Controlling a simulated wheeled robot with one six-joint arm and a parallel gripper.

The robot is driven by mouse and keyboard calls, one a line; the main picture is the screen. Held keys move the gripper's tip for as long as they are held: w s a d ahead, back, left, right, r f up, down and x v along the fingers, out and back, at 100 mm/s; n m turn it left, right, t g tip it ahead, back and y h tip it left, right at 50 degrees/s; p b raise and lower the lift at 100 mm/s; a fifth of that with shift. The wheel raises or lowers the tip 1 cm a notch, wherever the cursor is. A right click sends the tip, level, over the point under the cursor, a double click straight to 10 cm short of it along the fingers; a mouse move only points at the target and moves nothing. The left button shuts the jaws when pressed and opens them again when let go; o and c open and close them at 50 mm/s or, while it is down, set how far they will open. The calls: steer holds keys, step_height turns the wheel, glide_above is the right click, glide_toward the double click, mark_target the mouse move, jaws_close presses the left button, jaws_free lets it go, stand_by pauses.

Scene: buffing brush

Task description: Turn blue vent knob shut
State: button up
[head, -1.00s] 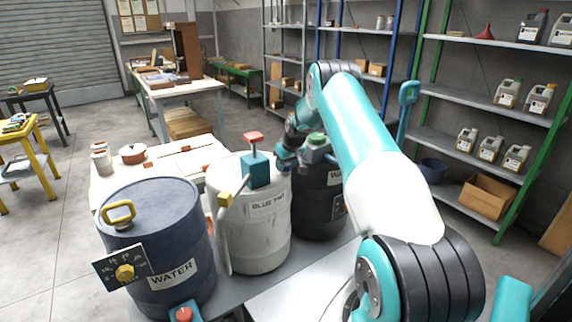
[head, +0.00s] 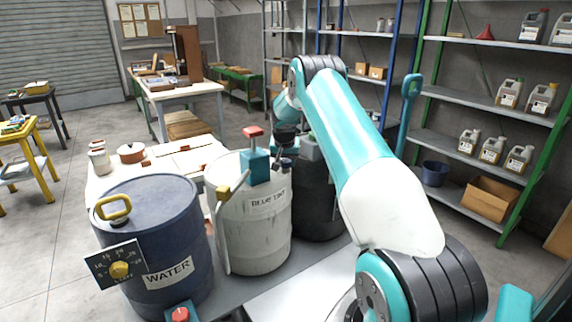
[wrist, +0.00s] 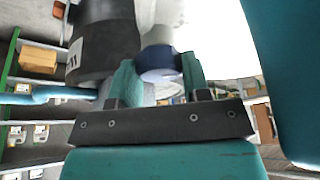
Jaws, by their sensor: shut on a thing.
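The blue vent knob (wrist: 158,60) is a short dark blue cylinder between the teal fingers of my gripper (wrist: 158,79) in the wrist view. The fingers are shut on its sides. In the head view the knob (head: 287,163) is a small dark spot at the right top edge of the white drum (head: 250,235), labelled BLUE TINT. My gripper (head: 286,151) reaches down onto it there, and my wrist and arm partly cover it. Any mark showing how far the knob is turned is hidden.
A teal pump with a red handle (head: 253,132) rises beside my wrist on the white drum. A dark drum (head: 312,205) stands close on the right, partly behind my arm. A blue WATER drum (head: 165,240) with a yellow handle stands left.

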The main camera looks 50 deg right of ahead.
mark_target(286, 161)
steer(key=shift+m+g+h+b, duration=0.3)
steer(key=shift+m+g, duration=0.1)
steer(key=shift+m, duration=0.8)
steer(key=o, duration=0.9)
step_height(286, 161, up, 20)
